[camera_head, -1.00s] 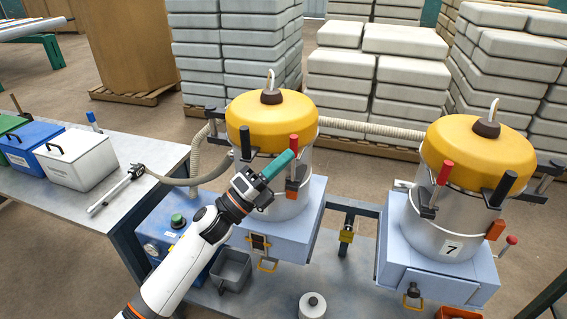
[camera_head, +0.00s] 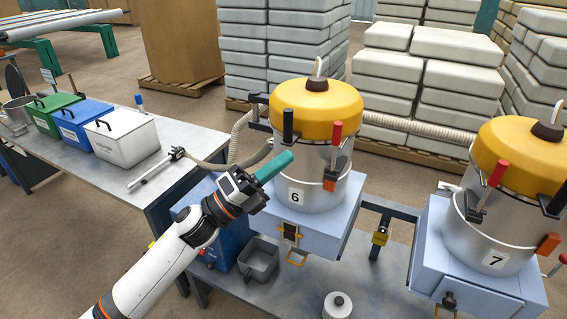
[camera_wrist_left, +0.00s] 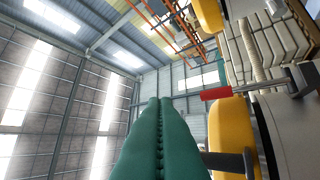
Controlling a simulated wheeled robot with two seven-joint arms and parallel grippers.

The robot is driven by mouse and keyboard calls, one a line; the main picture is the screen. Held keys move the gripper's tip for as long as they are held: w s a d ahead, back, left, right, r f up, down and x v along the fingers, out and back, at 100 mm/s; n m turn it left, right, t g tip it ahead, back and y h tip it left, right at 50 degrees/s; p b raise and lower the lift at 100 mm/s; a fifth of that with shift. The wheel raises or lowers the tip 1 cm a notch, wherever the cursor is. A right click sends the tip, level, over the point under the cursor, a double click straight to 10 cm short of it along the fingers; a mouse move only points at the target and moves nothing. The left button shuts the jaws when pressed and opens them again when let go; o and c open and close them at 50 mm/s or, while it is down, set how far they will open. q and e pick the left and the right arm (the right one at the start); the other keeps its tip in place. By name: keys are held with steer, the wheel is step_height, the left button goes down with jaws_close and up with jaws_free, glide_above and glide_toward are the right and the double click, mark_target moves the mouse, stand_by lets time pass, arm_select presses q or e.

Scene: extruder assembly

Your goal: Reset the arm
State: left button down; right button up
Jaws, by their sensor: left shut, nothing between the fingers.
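My left arm comes in from the lower left in the head view. Its gripper (camera_head: 285,158) has green fingers pressed together and holds nothing. It is in front of and to the left of the machine numbered 6 (camera_head: 300,196), apart from it as far as I can tell. In the left wrist view the shut green fingers (camera_wrist_left: 160,104) point up towards the ceiling, with a red handle (camera_wrist_left: 216,93) and a yellow lid (camera_wrist_left: 231,125) to their right. My right gripper is not in view.
The machine numbered 7 (camera_head: 490,235) stands at the right. White (camera_head: 124,138), blue (camera_head: 82,123) and green (camera_head: 55,115) bins and a metal wand (camera_head: 155,170) are on the left table. A grey open bin (camera_head: 262,262) and a white round part (camera_head: 338,305) are on the lower bench.

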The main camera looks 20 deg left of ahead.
arm_select(q)
steer(key=shift+s, duration=0.1)
